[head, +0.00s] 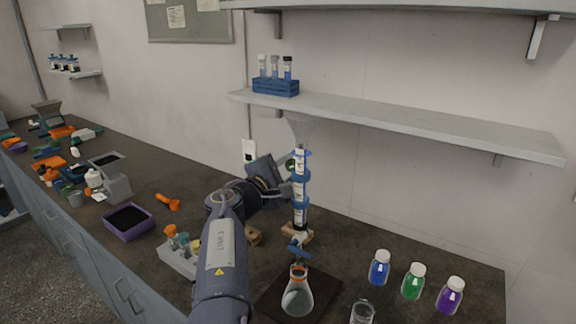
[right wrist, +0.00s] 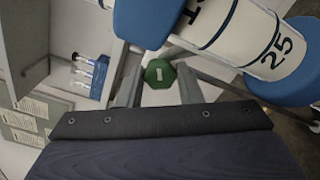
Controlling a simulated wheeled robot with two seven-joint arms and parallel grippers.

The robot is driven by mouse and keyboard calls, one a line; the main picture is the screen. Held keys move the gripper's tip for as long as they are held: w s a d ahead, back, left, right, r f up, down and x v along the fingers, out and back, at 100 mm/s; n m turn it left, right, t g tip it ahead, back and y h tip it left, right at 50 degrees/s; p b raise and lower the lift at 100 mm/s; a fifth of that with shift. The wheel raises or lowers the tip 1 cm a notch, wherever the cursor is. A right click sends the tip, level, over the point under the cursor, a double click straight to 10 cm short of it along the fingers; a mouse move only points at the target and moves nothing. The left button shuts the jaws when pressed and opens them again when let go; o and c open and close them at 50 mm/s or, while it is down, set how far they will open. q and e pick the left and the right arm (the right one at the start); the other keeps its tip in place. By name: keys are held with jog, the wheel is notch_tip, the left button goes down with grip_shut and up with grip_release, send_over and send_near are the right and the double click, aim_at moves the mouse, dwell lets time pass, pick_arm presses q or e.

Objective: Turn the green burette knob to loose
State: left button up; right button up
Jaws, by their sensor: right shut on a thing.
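The green burette knob (head: 290,164) is on the left side of the upright burette (head: 300,190), near its upper blue clamp. My right gripper (head: 284,166) reaches the knob from the left. In the right wrist view the green knob (right wrist: 158,73) sits between the two grey fingers (right wrist: 158,86), which are shut on it. The burette with its printed scale (right wrist: 240,30) and blue parts fills the upper right of that view. I cannot tell the knob's turn from its round shape. My left gripper is not in view.
A flask (head: 298,293) stands below the burette on a dark plate. Blue, green and purple bottles (head: 413,281) and a beaker (head: 362,313) are to the right. A shelf (head: 400,124) with a blue tube rack (head: 275,87) is above. A tray of tubes (head: 176,260) is left of my arm.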

jog(key=o, duration=1)
jog(key=shift+c, duration=0.2)
jog(key=b+v, duration=0.2)
jog(key=v, duration=0.5)
jog(key=shift+s+a, duration=0.25)
jog(key=shift+s, duration=0.1)
